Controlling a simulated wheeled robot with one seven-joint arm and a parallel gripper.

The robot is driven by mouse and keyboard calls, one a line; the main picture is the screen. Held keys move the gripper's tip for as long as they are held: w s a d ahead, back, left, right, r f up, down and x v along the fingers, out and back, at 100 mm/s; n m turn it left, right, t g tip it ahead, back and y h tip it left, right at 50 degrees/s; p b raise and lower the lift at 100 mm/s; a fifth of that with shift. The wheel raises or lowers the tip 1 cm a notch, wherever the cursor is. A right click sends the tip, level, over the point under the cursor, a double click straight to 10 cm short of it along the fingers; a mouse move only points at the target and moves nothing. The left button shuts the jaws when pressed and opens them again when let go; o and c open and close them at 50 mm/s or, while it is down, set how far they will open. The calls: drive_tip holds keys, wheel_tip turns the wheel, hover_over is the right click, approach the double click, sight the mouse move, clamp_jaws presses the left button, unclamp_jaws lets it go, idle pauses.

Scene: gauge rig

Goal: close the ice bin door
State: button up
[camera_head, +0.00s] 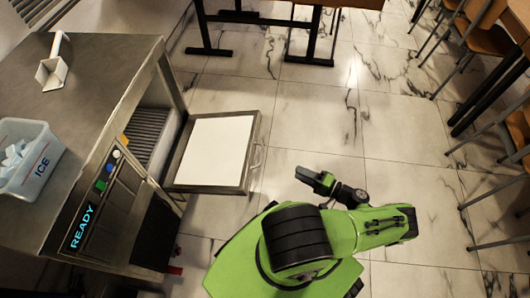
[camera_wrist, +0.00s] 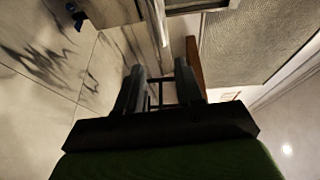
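The ice bin door (camera_head: 218,150) is open in the head view. It juts out from the right side of the steel ice machine (camera_head: 95,85), showing a white inner panel in a metal frame. A thin bar handle (camera_head: 257,157) is on its right edge. My gripper (camera_head: 308,176) is to the right of the door and handle, apart from both. In the wrist view my gripper's two fingers (camera_wrist: 160,78) stand apart with nothing held between them. I cannot surely identify the framed grey panel (camera_wrist: 255,45) there.
A clear tub labelled ICE (camera_head: 28,160) and a white scoop (camera_head: 52,72) sit on the machine top. A READY display (camera_head: 82,228) is on its front. Tables (camera_head: 265,20) stand at the back and chairs (camera_head: 480,40) at the right. The tiled floor between is clear.

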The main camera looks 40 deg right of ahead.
drive_tip(key=x, duration=1.5)
drive_tip(key=shift+w, duration=0.25)
drive_tip(key=shift+a+r, duration=0.1)
clamp_jaws()
idle(0.4)
